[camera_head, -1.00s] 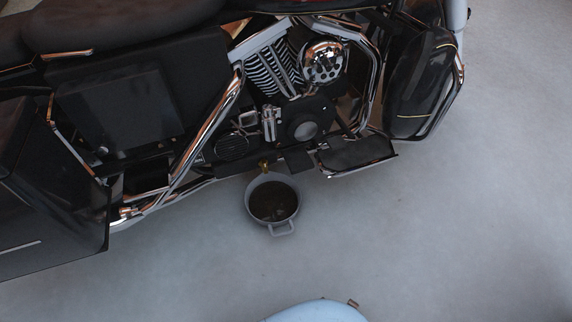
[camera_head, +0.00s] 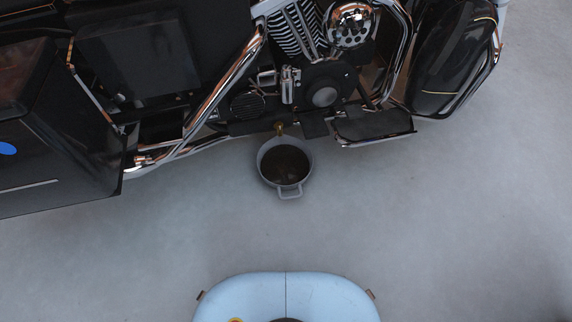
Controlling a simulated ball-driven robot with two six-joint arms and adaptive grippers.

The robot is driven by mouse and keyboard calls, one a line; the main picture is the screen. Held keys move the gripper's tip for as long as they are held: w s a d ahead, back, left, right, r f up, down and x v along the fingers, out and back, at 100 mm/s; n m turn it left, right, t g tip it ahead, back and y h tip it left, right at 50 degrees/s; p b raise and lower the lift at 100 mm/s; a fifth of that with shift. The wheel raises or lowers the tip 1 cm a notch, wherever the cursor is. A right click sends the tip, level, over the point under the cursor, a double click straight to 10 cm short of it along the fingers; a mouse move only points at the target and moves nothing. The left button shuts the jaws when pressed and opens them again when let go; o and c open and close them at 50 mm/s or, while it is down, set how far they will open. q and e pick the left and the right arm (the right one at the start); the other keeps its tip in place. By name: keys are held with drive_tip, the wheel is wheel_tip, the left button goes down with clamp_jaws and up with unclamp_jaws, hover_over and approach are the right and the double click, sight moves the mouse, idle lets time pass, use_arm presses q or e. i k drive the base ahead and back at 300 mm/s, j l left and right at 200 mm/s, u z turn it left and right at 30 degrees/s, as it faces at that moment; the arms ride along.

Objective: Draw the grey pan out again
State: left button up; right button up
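The grey pan (camera_head: 262,170) sits on the floor below the motorcycle's engine, at the middle of the head view. It is round, with dark liquid or a dark inside, and its loop handle (camera_head: 290,192) points toward me. Its far rim lies just under a small brass-coloured fitting (camera_head: 279,128) on the motorcycle's underside. Neither of my grippers shows in this view.
The black and chrome motorcycle (camera_head: 125,50) fills the upper part of the view. Its footboard (camera_head: 372,124) juts out to the right of the pan. The grey floor (camera_head: 430,220) between the pan and my light blue base is clear.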

sight(284, 163)
drive_tip(key=i+l, duration=0.1)
drive_tip(key=l, duration=0.75)
drive_tip(key=i+l+u, duration=0.1)
drive_tip(key=l, duration=0.8)
drive_tip(key=l+u, duration=0.1)
drive_tip(key=u, duration=0.85)
drive_tip(key=l+u, duration=0.15)
drive_tip(key=u, duration=0.35)
